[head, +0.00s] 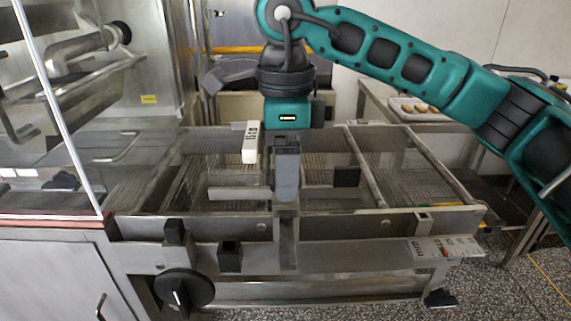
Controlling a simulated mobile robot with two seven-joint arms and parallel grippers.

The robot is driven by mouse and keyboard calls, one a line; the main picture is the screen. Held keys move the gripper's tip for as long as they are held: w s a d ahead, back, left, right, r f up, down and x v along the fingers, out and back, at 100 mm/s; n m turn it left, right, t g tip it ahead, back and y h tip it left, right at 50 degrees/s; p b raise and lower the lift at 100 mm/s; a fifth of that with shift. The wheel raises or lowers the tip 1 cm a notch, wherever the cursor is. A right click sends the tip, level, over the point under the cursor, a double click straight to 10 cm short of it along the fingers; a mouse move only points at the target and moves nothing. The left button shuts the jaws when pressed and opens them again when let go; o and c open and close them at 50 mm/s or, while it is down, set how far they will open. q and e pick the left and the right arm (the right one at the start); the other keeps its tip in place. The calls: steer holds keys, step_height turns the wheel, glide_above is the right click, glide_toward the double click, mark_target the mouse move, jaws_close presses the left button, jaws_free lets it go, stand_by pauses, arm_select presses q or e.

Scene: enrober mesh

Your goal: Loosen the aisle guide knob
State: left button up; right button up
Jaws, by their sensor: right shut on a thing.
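My right gripper (286,198) reaches straight down at the front middle of the wire-mesh belt frame. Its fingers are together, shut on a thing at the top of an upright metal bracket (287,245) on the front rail. The fingers hide nearly all of this thing; by its place I take it for the aisle guide knob. A flat metal guide bar (238,193) runs left from behind the fingers. Another black knob (346,177) sits to the right of the gripper, apart from it. My left gripper is not in view.
Black blocks (174,231) and (230,257) and a round black handwheel (184,289) are on the frame's left front. A glass-sided machine (50,110) stands left. A label panel (445,248) is front right. A tray (418,109) lies on the back-right table.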

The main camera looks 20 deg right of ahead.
stand_by(0.3)
steer(key=o, duration=1)
steer(key=shift+o, duration=0.2)
arm_select(q)
steer(key=p, duration=0.1)
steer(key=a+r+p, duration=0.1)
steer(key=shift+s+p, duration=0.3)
steer(key=shift+p, duration=0.05)
arm_select(e)
step_height(320, 180, up, 13)
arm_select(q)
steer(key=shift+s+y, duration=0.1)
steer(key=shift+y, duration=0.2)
